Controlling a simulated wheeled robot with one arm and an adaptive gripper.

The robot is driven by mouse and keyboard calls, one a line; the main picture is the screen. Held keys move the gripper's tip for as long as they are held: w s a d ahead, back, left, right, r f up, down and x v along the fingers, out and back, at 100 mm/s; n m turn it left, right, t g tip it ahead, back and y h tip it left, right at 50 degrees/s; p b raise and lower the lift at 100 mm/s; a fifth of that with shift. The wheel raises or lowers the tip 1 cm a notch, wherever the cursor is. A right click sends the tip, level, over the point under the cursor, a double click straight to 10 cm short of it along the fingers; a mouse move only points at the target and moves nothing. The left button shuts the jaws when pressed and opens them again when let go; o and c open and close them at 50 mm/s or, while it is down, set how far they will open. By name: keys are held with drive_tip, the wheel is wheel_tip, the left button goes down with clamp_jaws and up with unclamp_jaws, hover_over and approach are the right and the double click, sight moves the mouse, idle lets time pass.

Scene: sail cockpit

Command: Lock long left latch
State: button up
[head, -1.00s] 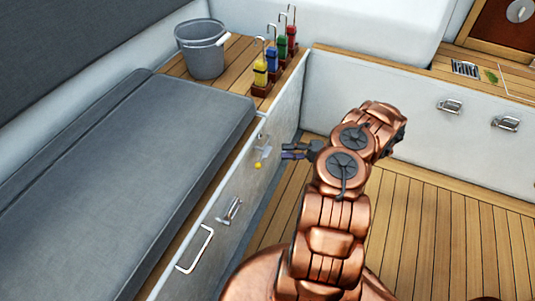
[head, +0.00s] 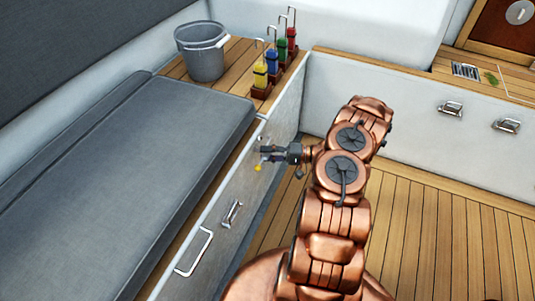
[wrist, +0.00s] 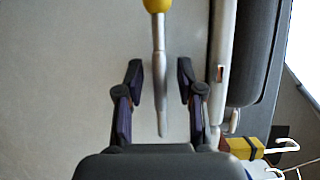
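A silver lever latch (wrist: 160,75) with a yellow knob (wrist: 157,5) is on the pale locker front. In the wrist view the lever runs lengthwise between my fingers, knob at the top edge. In the head view the yellow knob (head: 257,168) shows just below my fingertips, and the gripper hides most of the lever. My gripper (head: 263,154) is at the locker front. In the wrist view my gripper (wrist: 159,68) is open, one finger on each side of the lever, with a visible gap on both sides.
A metal latch (head: 231,212) and white handle (head: 194,252) are lower along the locker front. A grey cushion (head: 130,170) covers the bench; a bucket (head: 203,50) and yellow, blue, green and red items stand behind it. The wooden floor (head: 420,230) is clear.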

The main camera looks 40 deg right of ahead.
drive_tip(key=shift+c, duration=0.3)
clamp_jaws()
